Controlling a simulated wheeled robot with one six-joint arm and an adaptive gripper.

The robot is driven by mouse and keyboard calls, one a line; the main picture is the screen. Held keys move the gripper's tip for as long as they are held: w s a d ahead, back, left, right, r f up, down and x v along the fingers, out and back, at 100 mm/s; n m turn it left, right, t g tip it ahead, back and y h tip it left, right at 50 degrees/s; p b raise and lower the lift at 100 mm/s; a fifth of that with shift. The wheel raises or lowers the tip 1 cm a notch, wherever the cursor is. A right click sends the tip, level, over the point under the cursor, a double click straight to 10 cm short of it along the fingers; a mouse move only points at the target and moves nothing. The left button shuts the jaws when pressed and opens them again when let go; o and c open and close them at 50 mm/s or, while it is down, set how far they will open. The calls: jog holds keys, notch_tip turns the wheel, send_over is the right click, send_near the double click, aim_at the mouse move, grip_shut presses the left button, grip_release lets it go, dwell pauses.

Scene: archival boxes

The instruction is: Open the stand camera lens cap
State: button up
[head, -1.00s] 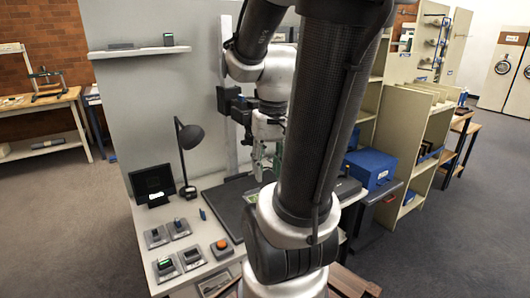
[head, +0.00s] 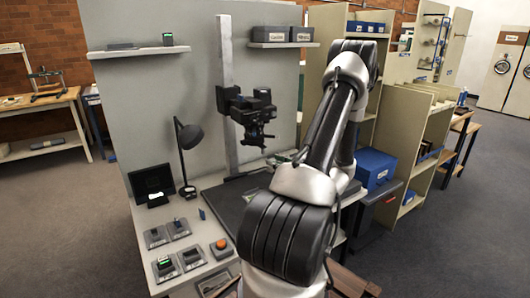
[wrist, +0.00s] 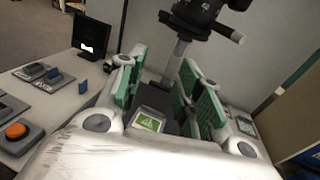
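The stand camera (head: 248,112) is a dark unit on a grey upright column (head: 228,85), above the dark base board. Its lens end (head: 255,141) points down; I cannot make out whether a cap sits on it. In the wrist view the camera (wrist: 198,14) is cut off by the top edge, beyond and above my fingertips. My gripper (wrist: 165,82) is open, with two green-padded fingers apart and no object held between them. In the head view my arm hides most of the gripper.
A desk lamp (head: 187,150) and small monitor (head: 152,184) stand left of the column. Several switch boxes and an orange button (head: 221,243) are on the front left of the bench. A blue box (head: 371,169) is at the right. A green-and-white card (wrist: 149,123) lies below the fingers.

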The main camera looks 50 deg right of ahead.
jog(key=w+d+r+m+h, duration=0.1)
jog(key=w+d, duration=0.1)
jog(key=w, duration=0.6)
jog(key=shift+w+d+r+t+h, duration=0.3)
jog(key=shift+r+t, duration=0.1)
jog(key=shift+c, duration=0.2)
grip_shut()
